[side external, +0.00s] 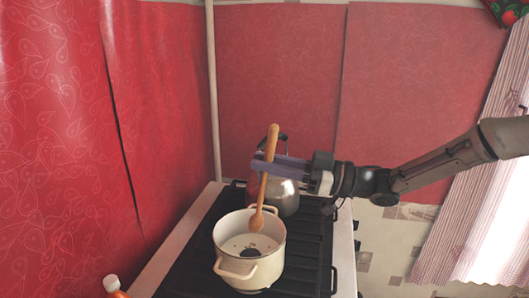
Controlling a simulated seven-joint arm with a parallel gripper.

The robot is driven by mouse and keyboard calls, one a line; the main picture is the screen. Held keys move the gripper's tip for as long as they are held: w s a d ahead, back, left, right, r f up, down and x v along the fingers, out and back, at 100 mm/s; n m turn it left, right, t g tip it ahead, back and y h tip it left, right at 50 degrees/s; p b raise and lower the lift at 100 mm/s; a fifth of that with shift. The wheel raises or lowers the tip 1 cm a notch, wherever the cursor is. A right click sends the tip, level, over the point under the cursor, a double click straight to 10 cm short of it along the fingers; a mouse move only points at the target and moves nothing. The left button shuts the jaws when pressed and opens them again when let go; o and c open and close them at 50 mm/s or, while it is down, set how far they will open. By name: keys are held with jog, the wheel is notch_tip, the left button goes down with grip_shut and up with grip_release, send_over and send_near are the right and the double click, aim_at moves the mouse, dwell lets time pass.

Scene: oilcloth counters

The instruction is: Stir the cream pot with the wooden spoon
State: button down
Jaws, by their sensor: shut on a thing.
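The cream pot (262,272) stands on the black stove grate, with a handle toward the front. Some small dark bits show inside it. The wooden spoon (272,145) is upright and slightly tilted, with its bowl end low inside the pot near the far wall. My gripper (266,167) is shut on the upper part of the spoon's handle, above the pot's rim. It reaches in from the right. Whether the spoon touches the pot's bottom or wall I cannot tell.
A shiny metal kettle (287,198) stands behind the pot, partly hidden by my gripper. The stove grate (306,250) is bare to the right of the pot. A bottle with a pale cap (111,283) is at the front left. Red walls (60,130) close off the left and back.

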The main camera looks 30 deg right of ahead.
aim_at(260, 213)
jog(key=shift+w+a+f, duration=0.1)
jog(key=shift+w+f, duration=0.25)
jog(key=shift+f, duration=1.5)
jog(key=shift+w+a+f, duration=0.15)
jog(key=shift+w+f, duration=0.25)
jog(key=shift+f, duration=1.4)
jog(key=shift+w+a+f, duration=0.1)
jog(key=shift+w+f, duration=0.25)
jog(key=shift+f, duration=1.5)
jog(key=shift+w+d, duration=0.1)
jog(key=shift+d, duration=0.05)
